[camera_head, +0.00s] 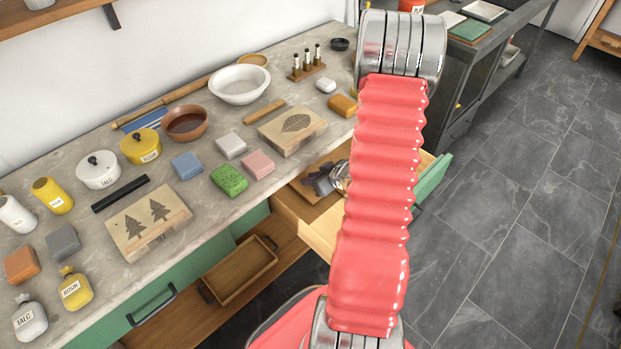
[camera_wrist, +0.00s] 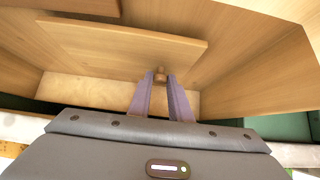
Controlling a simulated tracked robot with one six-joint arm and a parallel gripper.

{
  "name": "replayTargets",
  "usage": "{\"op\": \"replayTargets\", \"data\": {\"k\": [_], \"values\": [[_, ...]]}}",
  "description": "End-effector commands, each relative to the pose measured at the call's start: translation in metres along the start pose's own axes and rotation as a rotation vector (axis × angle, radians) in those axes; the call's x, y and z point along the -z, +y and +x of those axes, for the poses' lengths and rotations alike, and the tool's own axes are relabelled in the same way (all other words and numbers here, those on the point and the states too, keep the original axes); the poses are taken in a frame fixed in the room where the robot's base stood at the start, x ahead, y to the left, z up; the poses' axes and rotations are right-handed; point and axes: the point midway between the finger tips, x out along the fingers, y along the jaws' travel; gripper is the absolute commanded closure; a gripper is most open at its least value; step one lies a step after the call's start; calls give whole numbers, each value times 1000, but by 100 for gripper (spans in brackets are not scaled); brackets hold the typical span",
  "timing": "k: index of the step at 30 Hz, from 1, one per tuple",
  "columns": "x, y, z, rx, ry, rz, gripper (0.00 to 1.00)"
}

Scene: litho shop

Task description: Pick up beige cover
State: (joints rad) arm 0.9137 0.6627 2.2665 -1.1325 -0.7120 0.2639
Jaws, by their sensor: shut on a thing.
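The beige cover (camera_wrist: 110,45) is a flat pale wooden panel with a small knob (camera_wrist: 160,72), seen in the wrist view inside the open wooden drawer (camera_wrist: 235,65). My gripper (camera_wrist: 160,80) has its two purple-grey fingers closed on the knob. The panel looks slightly tilted in the picture; I cannot tell whether it is clear of the drawer floor. In the head view, my red-sleeved arm reaches over the drawer (camera_head: 306,229) and hides much of its inside, and the grip itself is not clear there.
The stone counter (camera_head: 215,205) beside the drawer is crowded with carved blocks, jars, bowls and coloured bars. A wooden tray (camera_head: 238,272) sits on a shelf below the counter. A dark metal rack stands at the back right. The grey tiled floor (camera_head: 510,215) at right is clear.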

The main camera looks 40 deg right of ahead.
Motion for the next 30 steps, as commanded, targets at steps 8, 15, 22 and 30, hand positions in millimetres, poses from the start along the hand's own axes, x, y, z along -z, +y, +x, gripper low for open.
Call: {"op": "replayTargets", "data": {"k": [8, 15, 22, 30], "values": [[-14, 2, -56, -6, 2, 3, 100], [-27, 2, -104, -5, 1, 1, 100], [-35, 1, -132, -2, 1, 0, 100], [-38, 0, -140, 0, 0, -1, 100]]}}
